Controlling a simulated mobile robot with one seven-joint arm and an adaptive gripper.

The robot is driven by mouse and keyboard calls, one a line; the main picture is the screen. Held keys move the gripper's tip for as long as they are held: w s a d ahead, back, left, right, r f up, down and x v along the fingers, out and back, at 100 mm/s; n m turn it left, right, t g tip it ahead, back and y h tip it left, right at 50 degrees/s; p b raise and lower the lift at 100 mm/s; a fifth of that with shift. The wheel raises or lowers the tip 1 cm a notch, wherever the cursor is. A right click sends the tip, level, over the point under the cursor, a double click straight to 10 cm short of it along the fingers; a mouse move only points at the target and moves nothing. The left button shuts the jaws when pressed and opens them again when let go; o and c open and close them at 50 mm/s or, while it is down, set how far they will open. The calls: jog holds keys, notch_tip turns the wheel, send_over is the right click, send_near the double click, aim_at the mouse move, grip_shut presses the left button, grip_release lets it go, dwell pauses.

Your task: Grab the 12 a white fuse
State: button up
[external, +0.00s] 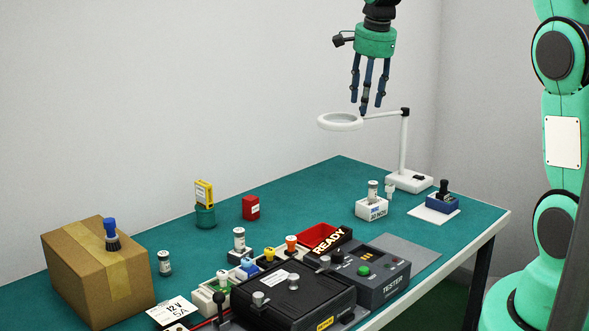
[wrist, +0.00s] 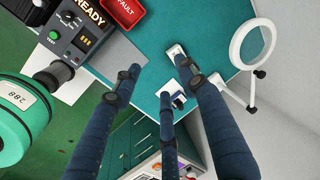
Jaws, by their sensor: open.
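Several small white cylinders with dark print and grey metal ends look like fuses. One (external: 164,264) stands on the mat beside the cardboard box, one (external: 239,238) stands in a dark holder near mid-table, and one (external: 373,190) stands on a white labelled block (external: 371,209) at the right. Their ratings are too small to read, so I cannot tell which is 12 A. My gripper (external: 366,98) has three blue fingers, spread and empty, high above the far right of the table, by the ring magnifier. In the wrist view my fingers (wrist: 160,80) point down at the table's end.
The ring magnifier (external: 340,121) on its white stand (external: 409,181) is close below my fingers. A cardboard box (external: 98,278), black case (external: 293,299), tester (external: 377,277) and red bin (external: 317,235) stand on the green table. The mat's far middle is mostly clear.

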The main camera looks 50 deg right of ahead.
jog(key=w+d+f+m+g+p, duration=0.1)
jog(key=w+d+f+m, duration=0.2)
jog(key=d+f, duration=0.4)
jog(key=w+d+f+m+p, duration=0.1)
jog(key=w+d+f+m, duration=0.3)
jog(key=d+f, duration=0.25)
jog(key=m+g+y+p, duration=0.1)
jog(key=m+p, duration=0.1)
jog(key=m, duration=0.4)
send_near(390, 185)
jog(key=f, duration=0.2)
jog(key=s+f, duration=0.1)
jog(key=f, duration=0.1)
jog(key=a+f, duration=0.1)
jog(key=shift+s+f, duration=0.3)
jog(key=shift+f, duration=0.1)
jog(key=shift+w+d+f+m+p, duration=0.4)
jog(key=shift+w+f+m+p, duration=0.2)
jog(key=shift+m, duration=0.6)
jog(key=shift+f, duration=2.45)
jog(key=shift+c, duration=0.3)
grip_shut()
